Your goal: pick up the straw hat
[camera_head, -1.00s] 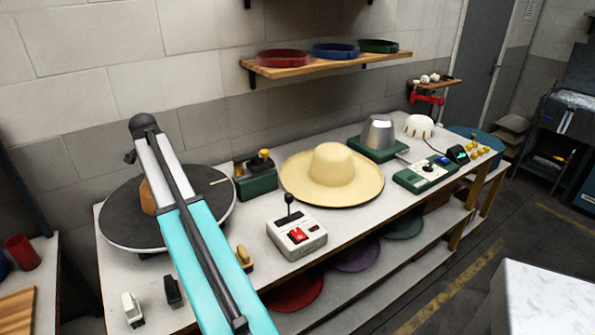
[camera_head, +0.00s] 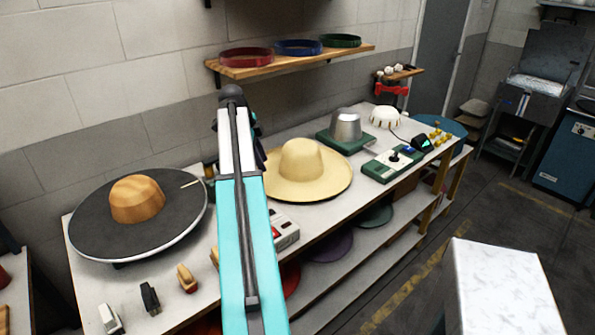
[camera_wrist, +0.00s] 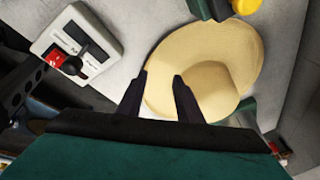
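The straw hat (camera_head: 303,163) is pale yellow, with a round crown and a wide brim. It lies brim down on the workbench, just right of my arm in the head view. In the wrist view the straw hat (camera_wrist: 205,62) fills the centre right. My gripper (camera_wrist: 160,77) is open and empty, its two dark fingers apart. The fingers overlap the near part of the hat in that picture; I cannot tell how high above it they are. In the head view my arm mostly hides the gripper.
Left of my arm is a dark round plate (camera_head: 90,219) with a wooden block (camera_head: 138,200). A white control box (camera_head: 286,232) is partly behind my arm. A metal dome (camera_head: 347,124) and a green control box (camera_head: 388,166) stand right of the hat. A shelf (camera_head: 350,53) hangs above.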

